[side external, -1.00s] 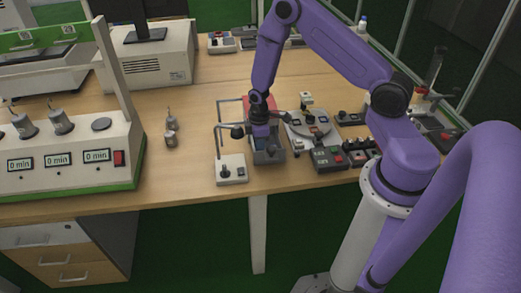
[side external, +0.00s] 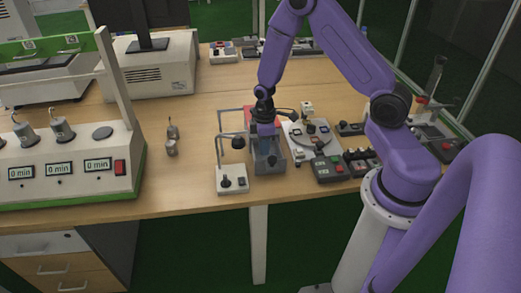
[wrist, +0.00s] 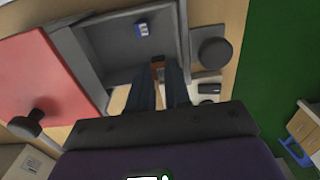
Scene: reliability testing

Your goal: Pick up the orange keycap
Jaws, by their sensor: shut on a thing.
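In the side view my gripper (side external: 270,157) points down over a grey open box (side external: 257,168) with a red lid behind it. In the wrist view the two dark fingers (wrist: 160,75) are close together at the box's open side. A small orange-brown piece, seemingly the orange keycap (wrist: 158,64), shows between their tips, and they are shut on it. Most of it is hidden by the fingers.
A red lid (wrist: 45,72) stands open beside the box. A white switch block (side external: 231,180) with a post and dark knob is close on the left. A round turntable (side external: 311,136) and a red-and-green button box (side external: 329,169) are on the right. The tabletop left of these is mostly clear.

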